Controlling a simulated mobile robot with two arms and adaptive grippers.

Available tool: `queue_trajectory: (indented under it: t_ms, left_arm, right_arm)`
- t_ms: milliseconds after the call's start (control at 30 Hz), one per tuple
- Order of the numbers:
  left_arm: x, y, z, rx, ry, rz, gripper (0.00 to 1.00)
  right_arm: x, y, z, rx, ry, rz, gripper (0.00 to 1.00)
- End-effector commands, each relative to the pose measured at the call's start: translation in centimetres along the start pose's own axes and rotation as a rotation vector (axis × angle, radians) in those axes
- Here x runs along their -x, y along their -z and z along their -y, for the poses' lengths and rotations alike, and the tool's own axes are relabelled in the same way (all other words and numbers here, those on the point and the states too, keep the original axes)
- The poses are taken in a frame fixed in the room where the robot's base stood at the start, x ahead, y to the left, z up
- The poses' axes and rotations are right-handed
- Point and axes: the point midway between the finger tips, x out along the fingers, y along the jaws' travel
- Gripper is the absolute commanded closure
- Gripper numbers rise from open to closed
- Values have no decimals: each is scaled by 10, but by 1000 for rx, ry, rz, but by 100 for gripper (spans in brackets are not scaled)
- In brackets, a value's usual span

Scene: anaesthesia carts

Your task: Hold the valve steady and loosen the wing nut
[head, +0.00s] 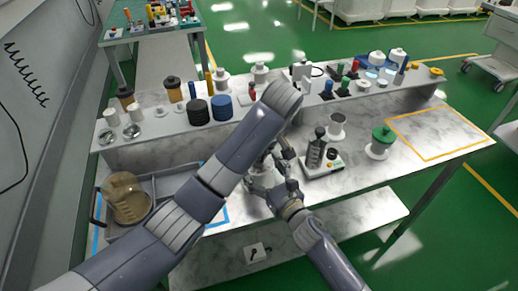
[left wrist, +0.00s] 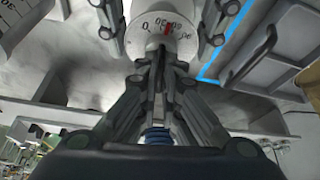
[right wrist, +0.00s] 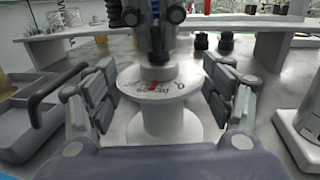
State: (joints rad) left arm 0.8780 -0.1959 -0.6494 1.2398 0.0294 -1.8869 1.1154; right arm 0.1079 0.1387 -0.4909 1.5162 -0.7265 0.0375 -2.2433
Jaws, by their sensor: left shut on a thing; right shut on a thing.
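The valve (right wrist: 165,118) is a white spool-shaped body standing upright on the table, with a dial of numbers and a red mark on its top flange. The dial (left wrist: 160,28) also shows in the left wrist view. My right gripper (right wrist: 163,105) is shut on the valve, one finger on each side. My left gripper (left wrist: 158,75) comes from above and is shut at the valve's top centre. The wing nut is hidden between its fingertips.
A grey tray (head: 153,187) with a tan round object (head: 126,200) is at the left. A grey device (head: 318,158) and a green-topped white spool (head: 381,141) stand to the right. A raised shelf (head: 165,128) crowded with parts runs behind. The yellow-outlined area (head: 438,130) is clear.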

Motion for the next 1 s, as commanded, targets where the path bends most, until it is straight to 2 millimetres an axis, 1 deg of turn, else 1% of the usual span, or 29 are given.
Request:
queue_trajectory:
  t_ms: [200, 400, 933, 1000]
  left_arm:
    - [0, 2, -1, 112, 45, -3, 100]
    - [-1, 2, -1, 168, 69, -5, 100]
    - [-1, 2, 0, 188, 78, -6, 100]
    - [-1, 2, 0, 187, 78, -6, 81]
  right_arm:
    - [0, 0, -1, 0, -3, 1, 66]
    - [0, 0, -1, 0, -3, 1, 66]
    - [0, 0, -1, -1, -3, 1, 66]
    - [0, 0, -1, -1, -3, 1, 66]
